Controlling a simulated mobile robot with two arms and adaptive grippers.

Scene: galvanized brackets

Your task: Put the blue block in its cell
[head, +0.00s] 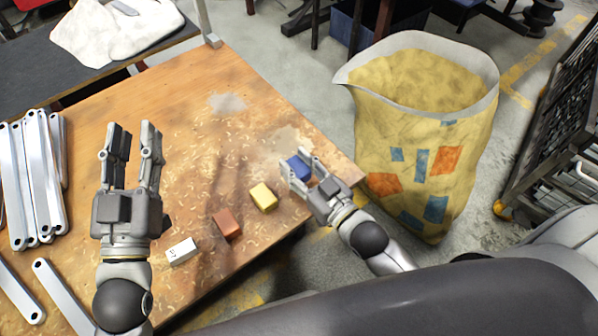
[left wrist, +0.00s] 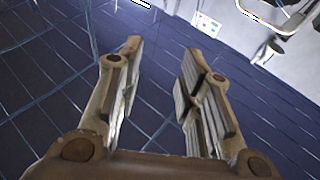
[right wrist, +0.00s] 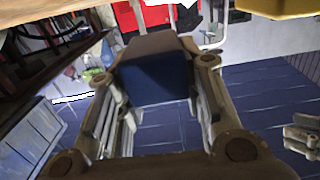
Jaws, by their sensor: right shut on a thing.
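The blue block (head: 300,167) is between the fingers of my right gripper (head: 297,163), near the right corner of the wooden table. In the right wrist view the blue block (right wrist: 155,78) fills the gap between the finger ends, its top face brownish in the light. My right gripper (right wrist: 153,90) is shut on it. I cannot tell in the head view whether the block touches the table. My left gripper (head: 134,135) is open and empty over the left part of the table; the left wrist view shows nothing between its fingers (left wrist: 164,60). I cannot make out a cell in these views.
A yellow block (head: 263,198), a red-brown block (head: 227,223) and a white block (head: 182,252) lie in a row along the table's front edge. Galvanized brackets (head: 32,185) lie at the left. A large yellow sack (head: 425,140) stands beyond the right corner.

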